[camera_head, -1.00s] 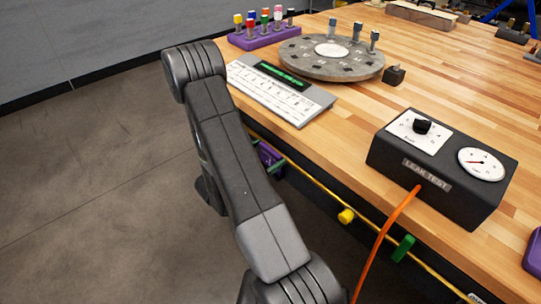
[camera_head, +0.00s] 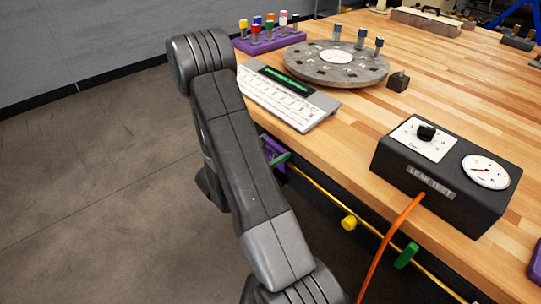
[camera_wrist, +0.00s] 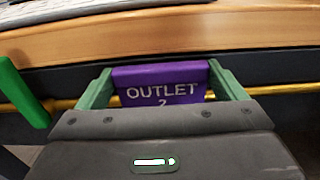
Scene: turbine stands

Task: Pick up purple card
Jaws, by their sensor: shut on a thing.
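The purple card (camera_wrist: 160,82), lettered "OUTLET 2", is upright between the two green fingers of my gripper (camera_wrist: 162,88) in the wrist view. The fingers are shut on its left and right sides. The yellow rail (camera_wrist: 258,89) runs behind it, just under the bench edge. The card's lower part is hidden by my gripper's body. In the head view the purple card (camera_head: 272,150) shows partly beside my arm, with a green finger at it. Whether it still touches the rail I cannot tell.
A green piece (camera_wrist: 22,92) stands at the rail left of my gripper. Farther along the rail are a yellow piece (camera_head: 348,222) and a green piece (camera_head: 406,255). An orange hose (camera_head: 385,245) hangs down.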

